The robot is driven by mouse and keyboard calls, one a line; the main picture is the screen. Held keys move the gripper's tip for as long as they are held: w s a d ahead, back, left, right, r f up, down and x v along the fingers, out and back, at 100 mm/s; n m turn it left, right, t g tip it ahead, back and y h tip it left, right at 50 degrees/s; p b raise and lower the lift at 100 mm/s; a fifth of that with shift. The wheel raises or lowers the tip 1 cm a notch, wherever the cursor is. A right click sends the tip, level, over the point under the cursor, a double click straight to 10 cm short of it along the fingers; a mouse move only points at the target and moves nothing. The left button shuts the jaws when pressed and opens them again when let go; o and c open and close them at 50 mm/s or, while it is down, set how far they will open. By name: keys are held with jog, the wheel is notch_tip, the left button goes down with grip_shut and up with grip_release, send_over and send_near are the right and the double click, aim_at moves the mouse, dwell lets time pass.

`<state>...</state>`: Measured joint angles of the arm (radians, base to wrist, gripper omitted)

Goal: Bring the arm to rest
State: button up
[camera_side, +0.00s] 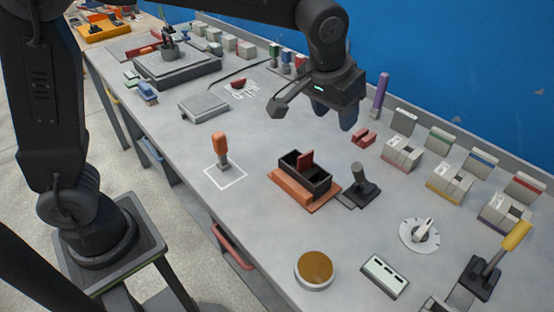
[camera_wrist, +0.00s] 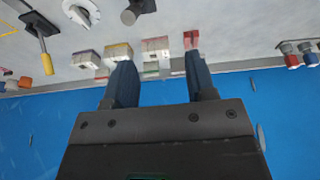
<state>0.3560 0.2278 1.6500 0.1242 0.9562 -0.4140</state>
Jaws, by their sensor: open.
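My gripper (camera_side: 336,112) hangs above the back part of the grey workbench (camera_side: 262,138), toward the blue wall. Its fingers point down and touch nothing in the side view. In the wrist view my gripper (camera_wrist: 160,80) shows two dark blue fingers spread apart with nothing between them that it holds. Small bins and the bench's back edge show beyond the fingertips.
On the bench are an orange-handled tool (camera_side: 221,148) in a white square, a black and red mould on an orange base (camera_side: 290,196), a black lever (camera_side: 362,183), a dial (camera_side: 420,234), a yellow-handled lever (camera_side: 506,250) and a purple upright handle (camera_side: 380,95).

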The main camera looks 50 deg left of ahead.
jog(key=s+a+r+t, duration=0.1)
jog(key=s+a+r, duration=0.3)
jog(key=s+a, duration=0.7)
jog(key=s+a+f, duration=0.1)
jog(key=s, duration=0.4)
jog(key=s+a+f, duration=0.2)
jog(key=s, duration=0.4)
jog(key=shift+f+t, duration=0.25)
jog(key=shift+t, duration=0.15)
